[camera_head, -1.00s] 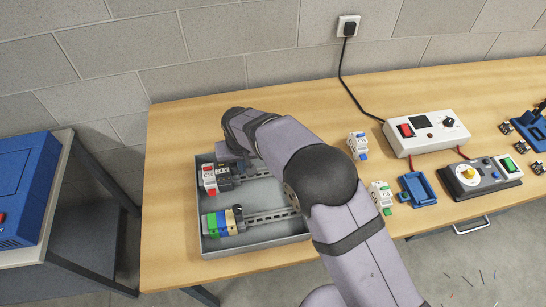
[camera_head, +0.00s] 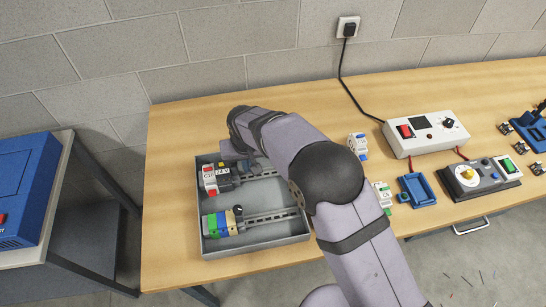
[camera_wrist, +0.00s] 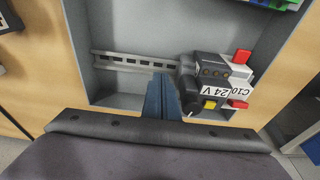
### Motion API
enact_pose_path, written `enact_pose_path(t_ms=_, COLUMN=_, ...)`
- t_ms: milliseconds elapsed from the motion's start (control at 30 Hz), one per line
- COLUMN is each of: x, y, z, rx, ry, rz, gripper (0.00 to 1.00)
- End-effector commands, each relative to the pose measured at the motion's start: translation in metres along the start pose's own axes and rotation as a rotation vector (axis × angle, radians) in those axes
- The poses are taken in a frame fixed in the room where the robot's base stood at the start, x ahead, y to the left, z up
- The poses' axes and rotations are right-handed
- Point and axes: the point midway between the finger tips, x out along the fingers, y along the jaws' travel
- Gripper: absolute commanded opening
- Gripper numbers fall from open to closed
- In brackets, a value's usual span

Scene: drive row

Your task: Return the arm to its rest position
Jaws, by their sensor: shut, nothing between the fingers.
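My gripper (camera_wrist: 160,97) shows in the wrist view with its blue fingers together and nothing between them. It is over the grey tray (camera_head: 252,249), beside the modules on the upper rail. In the head view my arm hides most of it. A white module marked C10 (camera_wrist: 238,92) and a dark module marked 24 V (camera_wrist: 207,73) sit side by side on the upper rail (camera_wrist: 128,60). The 24 V module also shows in the head view (camera_head: 224,176). Whether my fingers touch it I cannot tell.
Green, blue and beige modules (camera_head: 221,223) sit on the tray's lower rail. Right of my arm stand two loose white modules (camera_head: 358,146) (camera_head: 382,193), a blue holder (camera_head: 417,190), a white power box (camera_head: 425,133) and a switch panel (camera_head: 480,180). The table's left front is clear.

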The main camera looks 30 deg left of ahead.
Motion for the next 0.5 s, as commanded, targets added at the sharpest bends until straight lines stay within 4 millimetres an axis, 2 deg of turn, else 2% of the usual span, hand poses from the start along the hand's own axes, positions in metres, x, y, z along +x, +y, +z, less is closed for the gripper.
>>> enact_pose_path(t_ms=500, x=-0.049, y=0.000, z=-0.010, rx=0.000, ry=0.001, rz=-0.001, gripper=0.00)
